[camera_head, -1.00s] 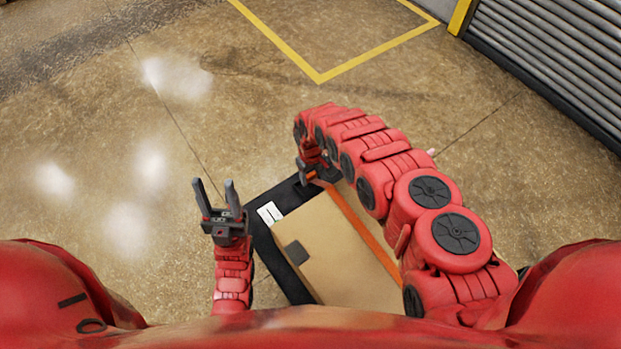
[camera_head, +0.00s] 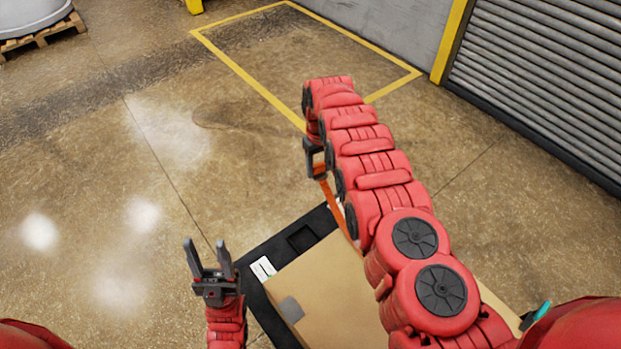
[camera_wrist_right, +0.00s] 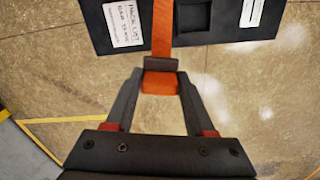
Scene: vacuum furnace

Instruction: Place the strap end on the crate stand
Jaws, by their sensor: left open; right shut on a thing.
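My right gripper (camera_head: 315,160) is shut on the end of the orange strap (camera_head: 332,205), out past the far edge of the crate. The right wrist view shows the strap (camera_wrist_right: 162,30) running from between the fingertips (camera_wrist_right: 160,72) toward the black stand (camera_wrist_right: 200,25), with its orange end between the fingers. The cardboard crate (camera_head: 325,283) sits on the black stand (camera_head: 279,245), which has a square recess and white labels. My right arm covers much of the crate. My left gripper (camera_head: 210,262) is open and empty, left of the stand.
The concrete floor (camera_head: 130,200) around the stand is clear. A yellow floor line (camera_head: 245,78) marks an area ahead. A slatted shutter (camera_head: 540,70) stands at right, and a wooden pallet (camera_head: 45,33) lies far left.

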